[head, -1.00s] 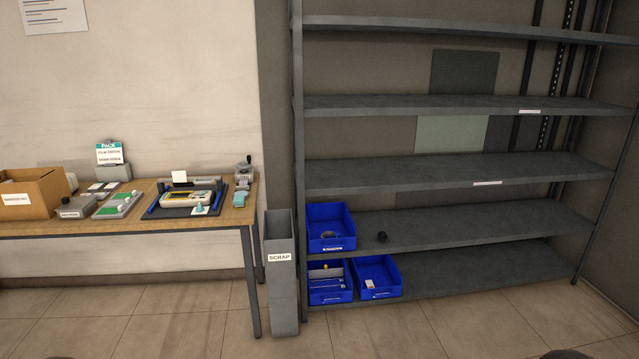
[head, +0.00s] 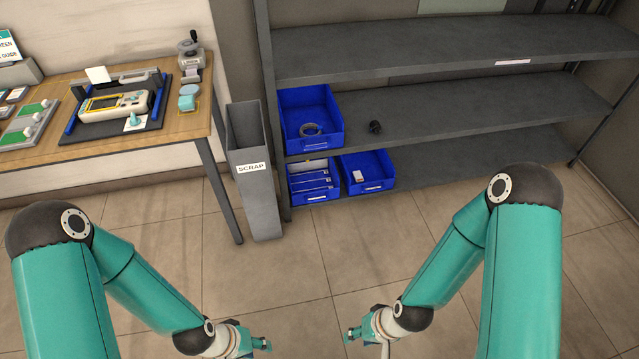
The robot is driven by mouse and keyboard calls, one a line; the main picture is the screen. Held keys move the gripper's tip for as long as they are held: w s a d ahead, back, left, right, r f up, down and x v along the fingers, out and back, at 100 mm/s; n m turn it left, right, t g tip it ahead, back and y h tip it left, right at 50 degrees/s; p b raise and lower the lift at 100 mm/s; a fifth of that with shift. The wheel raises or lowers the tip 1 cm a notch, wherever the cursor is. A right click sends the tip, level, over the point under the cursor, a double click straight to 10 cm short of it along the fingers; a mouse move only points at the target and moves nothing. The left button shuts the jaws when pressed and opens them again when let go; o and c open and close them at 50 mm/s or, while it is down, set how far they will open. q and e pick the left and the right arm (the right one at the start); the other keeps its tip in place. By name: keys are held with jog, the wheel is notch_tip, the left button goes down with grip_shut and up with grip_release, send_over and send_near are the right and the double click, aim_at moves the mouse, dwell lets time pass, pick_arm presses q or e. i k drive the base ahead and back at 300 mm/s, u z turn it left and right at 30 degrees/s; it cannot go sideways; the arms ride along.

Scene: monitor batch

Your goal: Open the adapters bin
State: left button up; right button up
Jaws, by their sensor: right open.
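Three open-topped blue bins stand at the left end of the grey shelving. The upper bin (head: 318,147) holds a grey coiled thing (head: 310,130). Below it, the lower left bin (head: 315,196) holds several flat, pale-edged items, and the lower right bin (head: 374,186) beside it holds a small whitish item (head: 358,176). The bin labels are too small to read, so I cannot tell which is the adapters bin. My left gripper (head: 264,344) and right gripper (head: 349,335) are low in front, apart from the bins. The right is open and empty; the left's jaws are unclear.
A tall grey scrap bin (head: 257,190) stands between the shelving and the wooden workbench (head: 150,146). The floor before the bins is clear.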

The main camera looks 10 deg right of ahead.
aim_at(322, 185)
jog(key=z, duration=0.05)
jog(key=i, duration=1.65)
jog(key=u, duration=2.45)
jog(key=k, duration=0.5)
jog(key=z, duration=2.65)
jog(key=k, duration=0.25)
jog(key=u, duration=0.95)
jog(key=i, duration=0.3)
jog(key=z, duration=0.05)
